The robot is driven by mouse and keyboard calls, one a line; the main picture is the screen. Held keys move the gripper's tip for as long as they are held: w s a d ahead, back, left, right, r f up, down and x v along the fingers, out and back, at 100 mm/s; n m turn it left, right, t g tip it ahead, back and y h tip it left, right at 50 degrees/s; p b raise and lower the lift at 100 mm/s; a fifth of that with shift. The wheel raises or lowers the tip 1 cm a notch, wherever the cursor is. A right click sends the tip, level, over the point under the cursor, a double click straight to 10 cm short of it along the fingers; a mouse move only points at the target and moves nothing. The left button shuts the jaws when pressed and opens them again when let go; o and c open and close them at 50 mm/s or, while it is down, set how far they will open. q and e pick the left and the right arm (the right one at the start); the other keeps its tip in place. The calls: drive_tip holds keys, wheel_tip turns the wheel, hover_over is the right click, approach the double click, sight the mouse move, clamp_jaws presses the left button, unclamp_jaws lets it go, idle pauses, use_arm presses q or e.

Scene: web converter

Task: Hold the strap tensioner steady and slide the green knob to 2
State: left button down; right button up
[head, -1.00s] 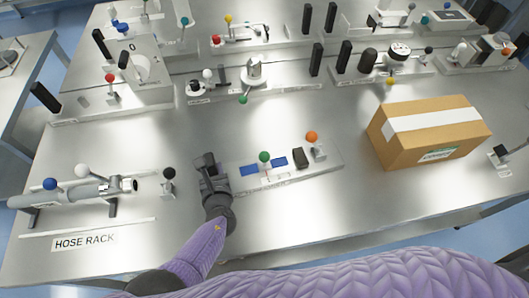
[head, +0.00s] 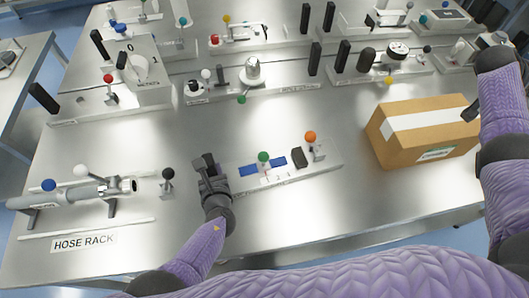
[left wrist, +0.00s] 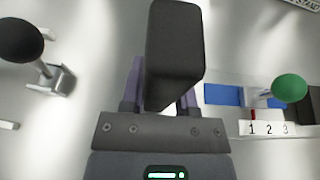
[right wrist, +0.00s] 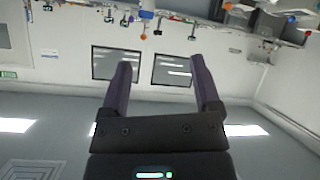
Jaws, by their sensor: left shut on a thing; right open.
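The strap tensioner is a pale plate (head: 325,171) lying on the bench, with blue strap pieces, a green knob (head: 263,157), a dark block and an orange knob (head: 310,137). In the left wrist view the green knob (left wrist: 290,88) stands by a scale (left wrist: 268,128) reading 1, 2, 3, with a red pointer at 1. My left gripper (head: 209,167) is shut on the black post (left wrist: 175,50) at the tensioner's left end. My right gripper (right wrist: 161,85) is open and empty in the right wrist view, raised away from the tensioner.
A cardboard box (head: 405,150) stands right of the tensioner, close to my right arm. The hose rack (head: 70,195) and a black-knobbed lever (head: 168,174) lie to the left. Other fixtures line the back. The bench in front of the tensioner is clear.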

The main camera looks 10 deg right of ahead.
drive_tip(key=w+a+f+n+t+y, duration=0.1)
drive_tip(key=w+a+f+y, duration=0.15)
drive_tip(key=a, duration=0.35)
drive_tip(key=w+a+f+n+y, duration=0.1)
drive_tip(key=w+a+f, duration=0.2)
drive_tip(key=a+f, duration=0.15)
drive_tip(key=n+g+y, duration=0.1)
drive_tip(key=n+y, duration=0.5)
drive_tip(key=y, duration=0.5)
approach(265, 155)
drive_tip(key=x, duration=0.9)
drive_tip(key=shift+w, duration=0.25)
drive_tip(key=shift+s+a+f, duration=0.1)
drive_tip(key=shift+f, duration=0.55)
clamp_jaws()
